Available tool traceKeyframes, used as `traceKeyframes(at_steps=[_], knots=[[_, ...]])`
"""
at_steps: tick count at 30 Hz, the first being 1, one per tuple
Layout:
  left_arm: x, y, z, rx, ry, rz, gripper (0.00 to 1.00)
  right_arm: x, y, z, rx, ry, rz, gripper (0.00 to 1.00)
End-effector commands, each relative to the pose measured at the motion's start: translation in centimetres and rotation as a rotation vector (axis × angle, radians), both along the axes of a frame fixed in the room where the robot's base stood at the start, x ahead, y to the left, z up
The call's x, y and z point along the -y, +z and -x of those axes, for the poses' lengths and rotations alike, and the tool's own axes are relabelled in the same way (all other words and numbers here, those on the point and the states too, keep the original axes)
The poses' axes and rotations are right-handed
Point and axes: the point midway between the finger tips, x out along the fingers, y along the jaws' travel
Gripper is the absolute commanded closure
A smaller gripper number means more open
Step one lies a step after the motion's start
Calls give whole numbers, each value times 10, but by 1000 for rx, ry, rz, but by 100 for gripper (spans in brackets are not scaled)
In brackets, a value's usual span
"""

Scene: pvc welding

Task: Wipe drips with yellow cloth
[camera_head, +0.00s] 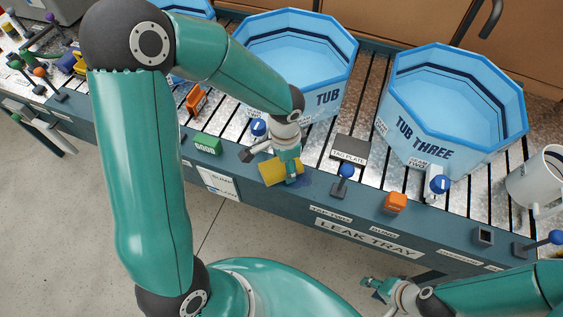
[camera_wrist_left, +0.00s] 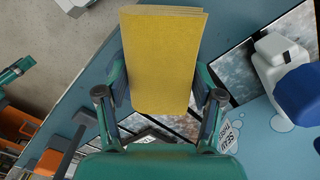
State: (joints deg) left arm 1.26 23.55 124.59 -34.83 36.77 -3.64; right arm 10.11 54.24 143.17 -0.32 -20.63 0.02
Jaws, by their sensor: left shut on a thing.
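My left gripper (camera_head: 287,174) is shut on a folded yellow cloth (camera_head: 272,172), at the front edge of the leak tray (camera_head: 367,238) before the tub marked TUB (camera_head: 322,97). In the left wrist view the cloth (camera_wrist_left: 166,60) is between the two fingers. A dark blue patch (camera_head: 304,182) shows on the rim beside the gripper. In the left wrist view, pale blue drip-like spots (camera_wrist_left: 282,123) lie near a white valve with a blue knob (camera_wrist_left: 300,92). My right gripper (camera_head: 376,288) is low in front of the tray; its finger opening is unclear.
TUB THREE (camera_head: 455,110) stands to the right, with a blue-knobbed valve (camera_head: 439,184) before it. A tag plate (camera_head: 350,149), an orange block (camera_head: 395,202), a green GOOD block (camera_head: 207,143) and a blue-knobbed lever (camera_head: 346,172) are near the rim. A white mug-like container (camera_head: 540,178) is far right.

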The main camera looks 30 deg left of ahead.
Motion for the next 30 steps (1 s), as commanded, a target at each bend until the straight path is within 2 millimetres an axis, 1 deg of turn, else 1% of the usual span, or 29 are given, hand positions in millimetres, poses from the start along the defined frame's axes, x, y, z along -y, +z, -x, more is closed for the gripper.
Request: traceKeyframes(at_steps=[3, 7, 16, 25, 30], knots=[[11, -1, -3, 1, -4, 0, 61, 0, -4, 0, 0, 0, 0, 60], [21, 0, -5, 1, -2, 0, 61, 0, -6, 0, 0, 0, 0, 60], [31, 1, -8, 1, -1, 1, 61, 0, -9, 0, 0, 0, 0, 60], [54, -2, -13, 1, -3, 0, 61, 0, -17, 0, 0, 0, 0, 60], [61, -2, -15, 0, 0, 0, 61, 0, -18, 0, 0, 0, 0, 60]])
